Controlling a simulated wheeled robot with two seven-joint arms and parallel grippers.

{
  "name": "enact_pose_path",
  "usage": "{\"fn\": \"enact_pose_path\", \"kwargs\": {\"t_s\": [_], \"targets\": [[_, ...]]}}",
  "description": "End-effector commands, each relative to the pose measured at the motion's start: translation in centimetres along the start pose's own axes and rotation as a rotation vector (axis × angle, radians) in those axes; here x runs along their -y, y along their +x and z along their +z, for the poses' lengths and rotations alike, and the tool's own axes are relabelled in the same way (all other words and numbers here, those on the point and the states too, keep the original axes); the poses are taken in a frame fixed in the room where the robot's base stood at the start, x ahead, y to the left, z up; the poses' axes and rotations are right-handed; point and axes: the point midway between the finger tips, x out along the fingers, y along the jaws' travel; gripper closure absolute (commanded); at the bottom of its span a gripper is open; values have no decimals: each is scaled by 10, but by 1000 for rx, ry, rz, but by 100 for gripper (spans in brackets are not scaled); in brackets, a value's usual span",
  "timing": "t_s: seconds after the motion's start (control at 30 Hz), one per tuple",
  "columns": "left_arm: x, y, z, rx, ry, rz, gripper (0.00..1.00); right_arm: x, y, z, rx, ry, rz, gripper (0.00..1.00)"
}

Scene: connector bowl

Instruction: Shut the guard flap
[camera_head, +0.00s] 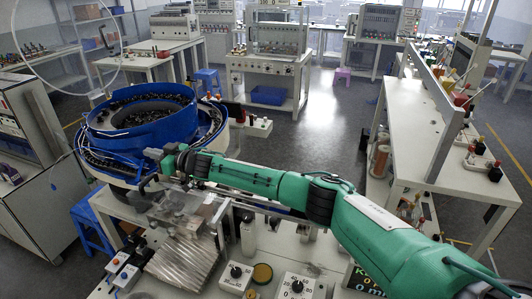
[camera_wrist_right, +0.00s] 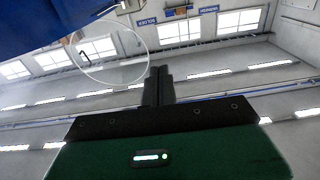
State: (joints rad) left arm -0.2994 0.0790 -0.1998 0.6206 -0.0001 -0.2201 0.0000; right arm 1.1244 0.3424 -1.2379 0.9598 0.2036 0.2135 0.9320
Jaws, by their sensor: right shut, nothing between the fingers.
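The guard flap appears to be a clear round cover with a pale rim (camera_head: 122,58) and a dark handle. It stands raised at the upper left, behind the blue bowl (camera_head: 178,103), which is uncovered and holds many small dark parts. In the right wrist view the cover's ring (camera_wrist_right: 146,47) shows at upper left, apart from my fingers. My right gripper (camera_head: 150,154) is at the bowl's near side, low by its rim. In the right wrist view its fingers (camera_wrist_right: 158,84) are together and empty. My left gripper is not in view.
The bench with dials (camera_head: 298,287) and a clear ribbed part (camera_head: 184,262) lies in front of the bowl. My green right arm crosses from the lower right. A grey cabinet (camera_head: 40,215) stands at left. A white workbench (camera_head: 430,150) stands at right, with open floor between.

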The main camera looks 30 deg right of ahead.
Motion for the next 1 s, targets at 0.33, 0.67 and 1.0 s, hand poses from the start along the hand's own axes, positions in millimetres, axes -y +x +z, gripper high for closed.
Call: {"fn": "enact_pose_path", "kwargs": {"t_s": [0.33, 0.67, 1.0], "targets": [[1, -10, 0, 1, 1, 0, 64, 0, 30, 46, 189, -3, 1, 100], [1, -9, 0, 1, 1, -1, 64, -1, 43, 78, 306, 0, 4, 100], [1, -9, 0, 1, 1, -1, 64, -1, 46, 92, 352, 5, 4, 100]]}}
